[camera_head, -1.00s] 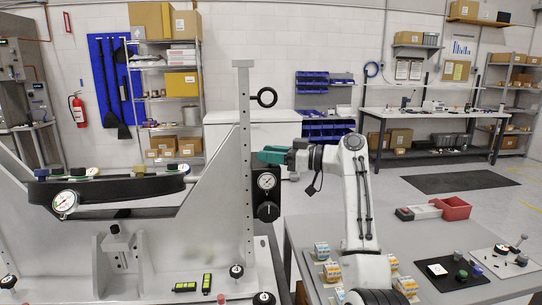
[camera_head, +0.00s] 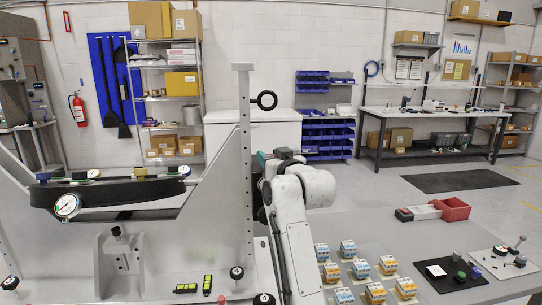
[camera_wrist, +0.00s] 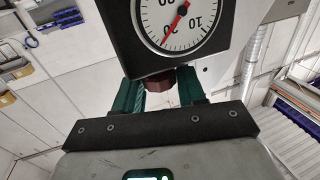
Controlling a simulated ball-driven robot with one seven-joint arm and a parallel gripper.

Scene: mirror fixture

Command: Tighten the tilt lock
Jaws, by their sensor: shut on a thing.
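In the wrist view, my gripper (camera_wrist: 160,91) has its two green fingers on either side of a dark reddish-brown knob (camera_wrist: 158,84), shut on it. The knob is just beneath a black block with a white dial gauge (camera_wrist: 182,22) and red needle. I cannot tell for certain that this knob is the tilt lock. In the head view, only a bit of green of my gripper (camera_head: 261,157) shows beside the upright post (camera_head: 244,165) of the grey fixture. My white arm hides the gauge and knob there.
On the fixture, a long black bar (camera_head: 110,190) carries several small knobs and another gauge (camera_head: 67,205). Terminal blocks (camera_head: 348,248) and a black mat (camera_head: 450,275) lie on the right bench.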

